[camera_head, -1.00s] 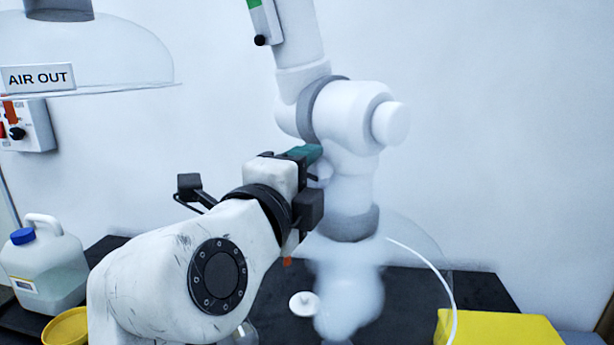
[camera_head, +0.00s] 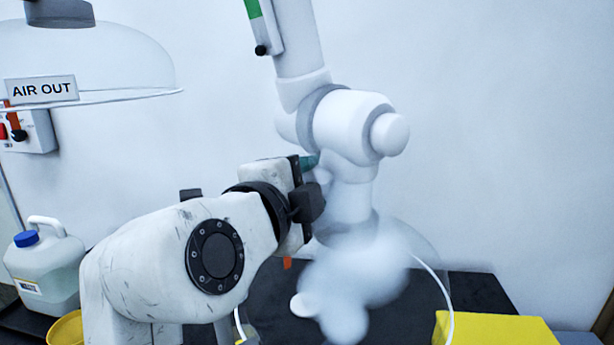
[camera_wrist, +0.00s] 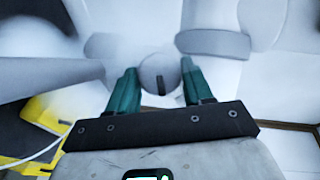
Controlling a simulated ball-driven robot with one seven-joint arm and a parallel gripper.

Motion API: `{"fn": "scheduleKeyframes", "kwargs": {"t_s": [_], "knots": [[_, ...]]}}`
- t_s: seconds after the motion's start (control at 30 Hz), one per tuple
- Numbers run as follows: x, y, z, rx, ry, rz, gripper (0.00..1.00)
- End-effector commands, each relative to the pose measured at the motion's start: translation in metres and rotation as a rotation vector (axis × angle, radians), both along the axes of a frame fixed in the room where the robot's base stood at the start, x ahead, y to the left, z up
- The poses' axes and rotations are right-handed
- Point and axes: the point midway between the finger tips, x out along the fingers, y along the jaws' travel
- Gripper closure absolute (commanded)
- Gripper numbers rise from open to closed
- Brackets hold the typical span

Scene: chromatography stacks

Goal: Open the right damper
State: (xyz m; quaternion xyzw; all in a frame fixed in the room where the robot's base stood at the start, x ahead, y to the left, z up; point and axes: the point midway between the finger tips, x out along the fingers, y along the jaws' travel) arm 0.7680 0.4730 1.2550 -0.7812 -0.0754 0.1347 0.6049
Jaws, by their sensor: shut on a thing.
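The right duct is a white jointed extraction arm (camera_head: 345,130) that hangs down right of centre. In the wrist view a round pale knob (camera_wrist: 149,76) with a short dark mark sits on it. My gripper (camera_wrist: 159,68) has its teal fingers on both sides of this knob and is shut on it. In the head view my gripper (camera_head: 311,163) reaches the duct just under its joint, and the knob is hidden there. The mark points roughly along the fingers in the wrist view. The damper's inside is not visible.
White vapour (camera_head: 355,280) hangs under the duct above the black bench (camera_head: 480,292). A yellow box (camera_head: 495,328) is at the right. A jug with a blue cap (camera_head: 45,265) stands at the left, below a clear hood with an AIR OUT sign (camera_head: 41,90). A white tube curves beside the vapour.

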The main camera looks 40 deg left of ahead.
Motion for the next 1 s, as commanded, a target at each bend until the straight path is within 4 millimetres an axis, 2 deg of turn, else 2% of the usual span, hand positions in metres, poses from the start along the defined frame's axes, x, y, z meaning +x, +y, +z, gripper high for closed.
{"fn": "scheduleKeyframes", "kwargs": {"t_s": [0.03, 1.0], "knots": [[0.0010, -0.0004, 0.0045, -0.044, 0.010, -0.002, 0.80], [0.0019, 0.0045, 0.0092, -0.947, 0.182, -0.005, 0.80]]}}
